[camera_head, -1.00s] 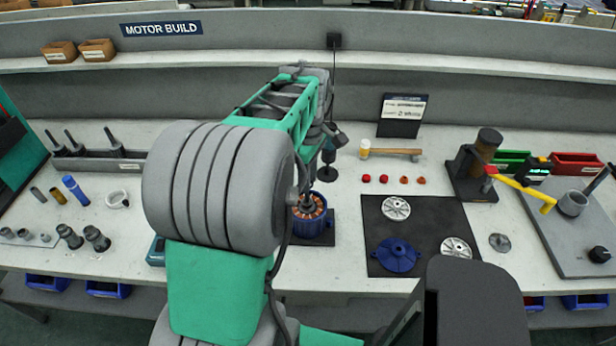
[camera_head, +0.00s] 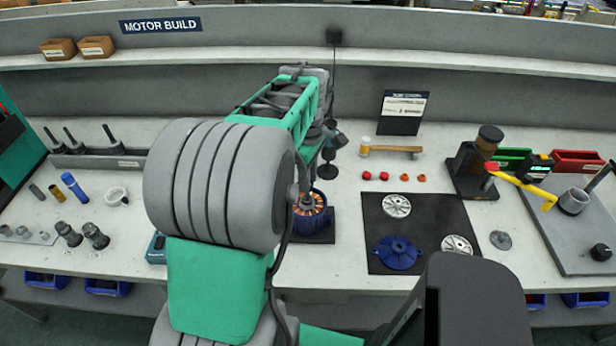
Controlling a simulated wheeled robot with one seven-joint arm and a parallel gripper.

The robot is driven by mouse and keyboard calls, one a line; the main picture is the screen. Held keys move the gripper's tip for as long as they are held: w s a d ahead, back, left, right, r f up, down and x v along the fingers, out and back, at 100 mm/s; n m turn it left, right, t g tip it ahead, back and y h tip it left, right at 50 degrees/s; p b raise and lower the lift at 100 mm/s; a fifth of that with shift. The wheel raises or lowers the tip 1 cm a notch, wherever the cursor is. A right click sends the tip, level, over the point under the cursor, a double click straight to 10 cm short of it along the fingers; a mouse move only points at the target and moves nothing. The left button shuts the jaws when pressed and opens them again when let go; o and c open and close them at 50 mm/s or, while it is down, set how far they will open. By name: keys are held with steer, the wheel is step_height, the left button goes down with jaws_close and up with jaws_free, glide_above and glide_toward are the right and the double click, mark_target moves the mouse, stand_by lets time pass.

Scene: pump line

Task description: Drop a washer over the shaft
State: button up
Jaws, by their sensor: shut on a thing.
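The blue motor housing (camera_head: 314,224) with copper windings (camera_head: 309,204) stands upright on a dark mat at the middle of the bench. My arm hides its left side. My gripper (camera_head: 306,198) is low over the housing's open top, mostly hidden behind my arm. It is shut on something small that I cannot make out. A grey upright part shows at the centre of the windings, but I cannot tell shaft from fingertips there. I cannot make out a washer.
A black mat (camera_head: 436,210) right of the housing holds metal discs and a blue end cover (camera_head: 397,252). A hammer (camera_head: 390,148) and small red and orange parts lie behind it. A press (camera_head: 474,165) stands further right. A lamp (camera_head: 330,150) stands close behind my gripper.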

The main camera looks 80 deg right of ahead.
steer(key=shift+f, duration=0.15)
steer(key=shift+f+b, duration=0.7)
steer(key=shift+f, duration=0.3)
steer(key=o, duration=1.1)
steer(key=shift+c, duration=0.2)
steer(key=shift+o, duration=0.5)
steer(key=shift+o, duration=0.6)
steer(key=shift+r, duration=0.1)
step_height(320, 180, up, 5)
steer(key=p, duration=0.4)
